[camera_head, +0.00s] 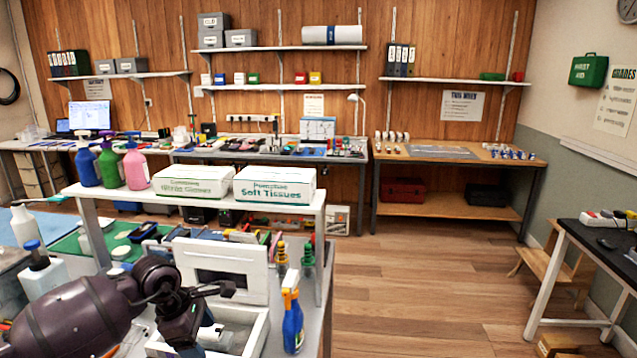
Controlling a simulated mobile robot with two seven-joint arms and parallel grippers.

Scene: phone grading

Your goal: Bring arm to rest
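My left arm (75,318), dark purple-grey, reaches in from the lower left over the near workbench. Its gripper (212,308) is above a white open box (256,333) near the bench's front. The fingers are small and partly overlapped by the dark wrist, so I cannot tell whether they are open or shut. I see nothing clearly held. My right arm and gripper are not in view.
A white framed panel (250,272) stands behind the box. A blue spray bottle (292,325) is right of it. A raised white shelf (240,206) holds bottles and two cartons. White bottles (38,272) stand by the arm. The wooden floor (430,290) to the right is clear.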

